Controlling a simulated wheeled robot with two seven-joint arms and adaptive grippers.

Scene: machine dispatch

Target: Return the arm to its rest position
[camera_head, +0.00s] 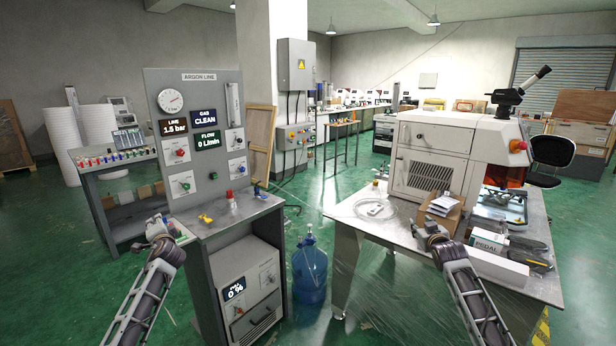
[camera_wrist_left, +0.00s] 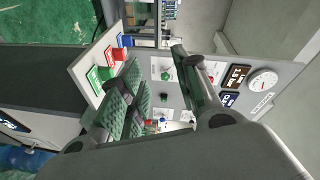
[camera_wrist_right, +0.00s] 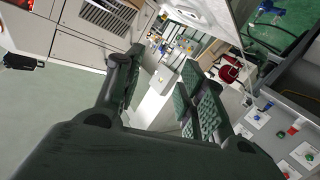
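My left gripper (camera_head: 158,226) is at the left edge of the argon-line bench, in front of the grey gauge panel (camera_head: 160,150). In the left wrist view its padded fingers (camera_wrist_left: 160,90) stand apart with nothing held between them. My right gripper (camera_head: 430,233) is over the right-hand table (camera_head: 350,208), in front of the white machine and beside a cardboard box. In the right wrist view its fingers (camera_wrist_right: 163,90) are also apart and empty. Both forearms reach in from the lower edge of the head view.
A cardboard box (camera_head: 447,215) and a white microscope machine (camera_head: 435,150) are near my right gripper. A blue water bottle (camera_head: 309,272) stands on the floor between the benches.

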